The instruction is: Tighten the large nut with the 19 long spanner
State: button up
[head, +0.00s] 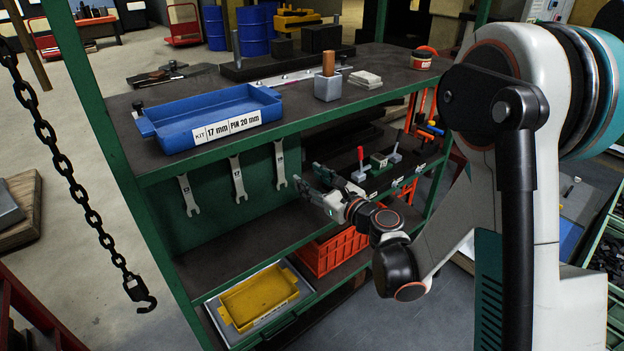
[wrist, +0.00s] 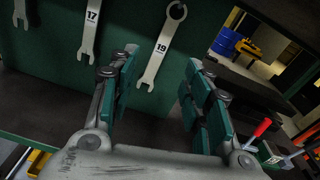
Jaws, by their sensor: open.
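The spanner marked 19 (wrist: 161,47) hangs on the green back panel in the wrist view. Its ring end is at the top and its open jaw is at the bottom. In the head view the same spanner (head: 280,165) is rightmost of three hanging spanners. My gripper (head: 308,179) is just to its right in the head view, with fingers pointed towards the panel. In the wrist view my gripper (wrist: 161,65) is open and empty, with the 19 spanner showing between its fingers and apart from them. I cannot make out the large nut.
The 17 spanner (wrist: 90,28) hangs left of the 19, with another spanner (head: 188,195) further left. A blue tray (head: 207,118) and a grey block with a brown peg (head: 328,87) stand on the top shelf. A red-handled tool (head: 360,160) stands right of my gripper.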

jog(key=f+m, duration=0.1)
jog(key=m, duration=0.1)
jog(key=p, duration=0.5)
send_near(280, 155)
jog(key=shift+t, duration=0.4)
jog(key=x, duration=0.3)
jog(key=f+x, duration=0.1)
jog(key=x, duration=0.2)
jog(key=shift+a+f, duration=0.2)
jog(key=shift+a, duration=0.05)
jog(key=shift+x, duration=0.75)
jog(key=shift+r, duration=0.1)
grip_shut()
jog(key=shift+s+d+r, duration=0.15)
jog(key=shift+r, duration=0.15)
